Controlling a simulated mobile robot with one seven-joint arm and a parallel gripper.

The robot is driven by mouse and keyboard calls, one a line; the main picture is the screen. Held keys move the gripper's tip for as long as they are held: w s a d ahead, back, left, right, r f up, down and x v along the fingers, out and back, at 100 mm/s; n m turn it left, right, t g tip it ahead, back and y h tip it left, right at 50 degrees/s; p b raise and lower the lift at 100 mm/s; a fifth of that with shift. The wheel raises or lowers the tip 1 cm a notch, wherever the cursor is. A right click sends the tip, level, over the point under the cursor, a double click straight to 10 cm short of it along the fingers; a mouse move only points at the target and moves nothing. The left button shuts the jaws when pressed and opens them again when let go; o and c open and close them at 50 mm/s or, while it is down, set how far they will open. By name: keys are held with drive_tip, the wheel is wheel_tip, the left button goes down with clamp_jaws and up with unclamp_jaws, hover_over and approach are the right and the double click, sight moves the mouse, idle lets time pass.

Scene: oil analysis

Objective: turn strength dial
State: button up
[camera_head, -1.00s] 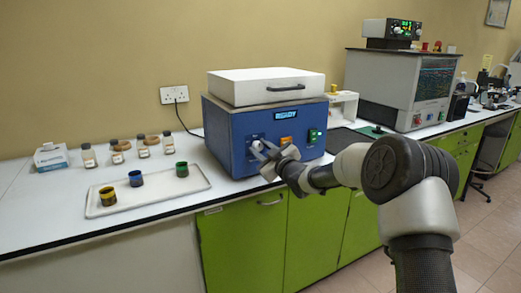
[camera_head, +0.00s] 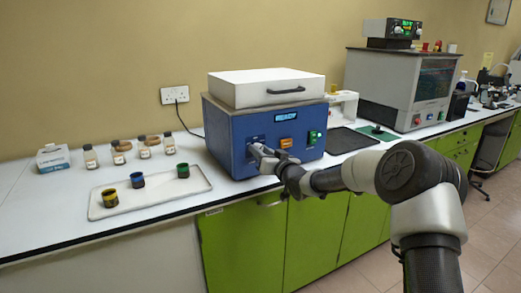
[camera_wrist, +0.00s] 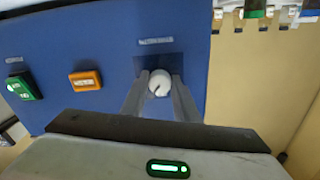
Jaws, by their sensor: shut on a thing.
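The strength dial (camera_wrist: 159,84) is a small round white knob with a dark pointer line on the blue front of the machine (camera_head: 232,147). In the wrist view it sits between the two fingers of my gripper (camera_wrist: 160,92), which are closed on its sides. The pointer line slants toward the lower left. A label above the dial is too blurred to read. In the head view my gripper (camera_head: 258,150) is at the left part of the machine's front and hides the dial.
An orange button (camera_wrist: 86,80) and a green switch (camera_wrist: 23,86) are on the same panel. A white lid with a black handle (camera_head: 287,90) tops the machine. A tray (camera_head: 160,200) with three small coloured cups lies left. Several bottles stand behind it.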

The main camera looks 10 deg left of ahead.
drive_tip(key=shift+m, duration=1.5)
drive_tip(key=shift+p, duration=0.3)
drive_tip(key=o, duration=1.1)
drive_tip(key=shift+c, duration=0.2)
drive_tip(key=p+v, duration=0.1)
drive_tip(key=v, duration=1.6)
drive_tip(key=shift+s+d+p, duration=0.2)
drive_tip(key=shift+p, duration=0.2)
